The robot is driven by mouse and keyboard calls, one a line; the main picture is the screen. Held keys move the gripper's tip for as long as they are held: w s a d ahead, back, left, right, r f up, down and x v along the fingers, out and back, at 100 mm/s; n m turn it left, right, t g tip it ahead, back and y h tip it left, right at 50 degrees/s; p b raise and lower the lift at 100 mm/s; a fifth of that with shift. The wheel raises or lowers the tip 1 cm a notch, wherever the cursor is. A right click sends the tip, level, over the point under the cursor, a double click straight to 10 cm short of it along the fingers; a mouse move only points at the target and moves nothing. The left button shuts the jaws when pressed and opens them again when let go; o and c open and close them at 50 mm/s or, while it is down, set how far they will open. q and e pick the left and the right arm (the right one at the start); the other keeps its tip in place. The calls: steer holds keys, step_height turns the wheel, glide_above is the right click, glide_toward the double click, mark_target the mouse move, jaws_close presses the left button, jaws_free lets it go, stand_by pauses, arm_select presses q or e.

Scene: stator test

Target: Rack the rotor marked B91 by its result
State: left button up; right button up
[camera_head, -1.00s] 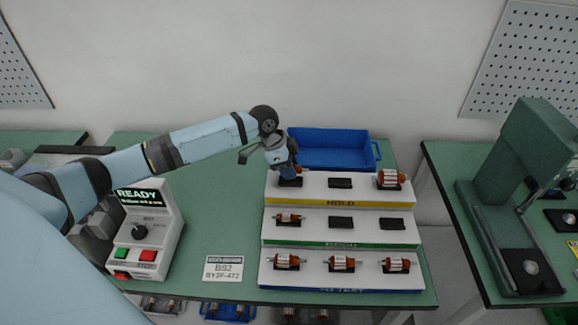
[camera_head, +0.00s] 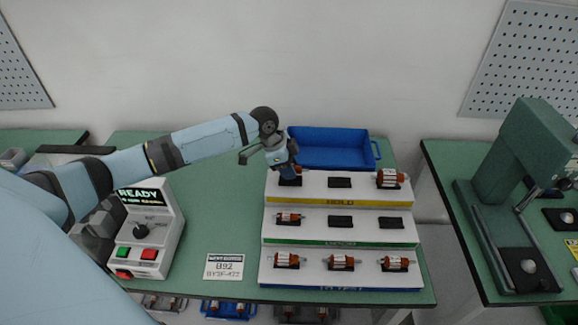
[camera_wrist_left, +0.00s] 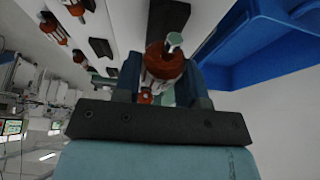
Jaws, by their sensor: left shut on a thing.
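My left gripper (camera_head: 288,172) is over the left cradle of the yellow-edged top tier (camera_head: 320,201), marked HOLD. It is shut on a rotor with orange-brown ends (camera_wrist_left: 163,62), seen between the fingers in the left wrist view. In the head view the gripper mostly hides this rotor, which is at or just above the cradle. I cannot read its mark. Another rotor (camera_head: 388,178) sits in the right HOLD cradle; the middle one is empty. The green-edged tier has one rotor (camera_head: 288,217) at left. The blue-edged front tier holds three rotors (camera_head: 341,262). My right gripper is not in view.
A tester (camera_head: 148,230) showing READY stands at left. A blue bin (camera_head: 330,148) is close behind the rack. A green press (camera_head: 520,170) stands on the right table.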

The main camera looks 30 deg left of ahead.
arm_select(q)
steer(key=shift+f, duration=0.25)
steer(key=shift+f, duration=0.7)
steer(key=shift+f, duration=0.25)
stand_by(0.5)
steer(key=o, duration=1.2)
steer(key=shift+c, duration=0.2)
steer(key=b+v, duration=0.1)
steer(key=v, duration=1.3)
steer(key=shift+d+f, duration=0.15)
